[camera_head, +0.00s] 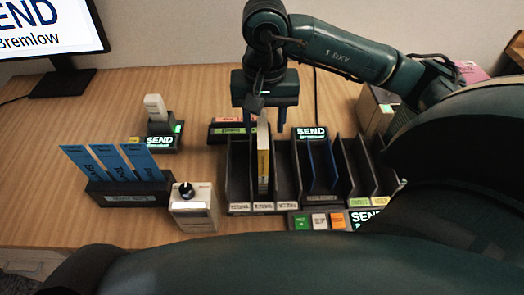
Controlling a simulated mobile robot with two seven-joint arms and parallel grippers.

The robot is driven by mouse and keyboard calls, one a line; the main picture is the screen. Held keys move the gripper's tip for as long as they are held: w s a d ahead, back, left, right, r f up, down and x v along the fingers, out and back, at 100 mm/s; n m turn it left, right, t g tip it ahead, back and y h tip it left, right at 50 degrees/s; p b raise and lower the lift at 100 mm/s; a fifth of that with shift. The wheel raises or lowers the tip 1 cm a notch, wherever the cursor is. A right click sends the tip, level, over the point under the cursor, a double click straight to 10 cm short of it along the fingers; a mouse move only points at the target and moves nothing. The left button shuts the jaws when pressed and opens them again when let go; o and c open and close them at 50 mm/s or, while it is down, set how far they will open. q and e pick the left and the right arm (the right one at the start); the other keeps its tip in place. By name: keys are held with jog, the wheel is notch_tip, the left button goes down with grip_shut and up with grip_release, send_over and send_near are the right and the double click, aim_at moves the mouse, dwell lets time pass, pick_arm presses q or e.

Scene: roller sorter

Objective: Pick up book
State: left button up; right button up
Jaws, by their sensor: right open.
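A thin book (263,165) with a white and yellow spine stands upright in a slot of the dark sorter rack (238,178), left of its middle. My right gripper (265,120) points down over the rack, its blue fingers apart at the top of the book. The fingers seem to be on either side of the book's upper end; whether they touch it cannot be told. The arm of this gripper comes in from the right. My left gripper is not in view.
A dark holder (125,195) with blue cards, a device with a black knob (194,205) and a white handset (155,108) stand to the left. Dark dividers fill the rack's right. A monitor (50,30) stands back left.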

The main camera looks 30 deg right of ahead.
jog(key=shift+w+f+p, duration=0.15)
jog(key=shift+f+p, duration=0.1)
jog(key=shift+f, duration=1.1)
jog(key=shift+w+f+p, duration=0.15)
jog(key=shift+f+p, duration=0.05)
jog(key=shift+f, duration=1.15)
jog(key=shift+c, duration=0.4)
grip_shut()
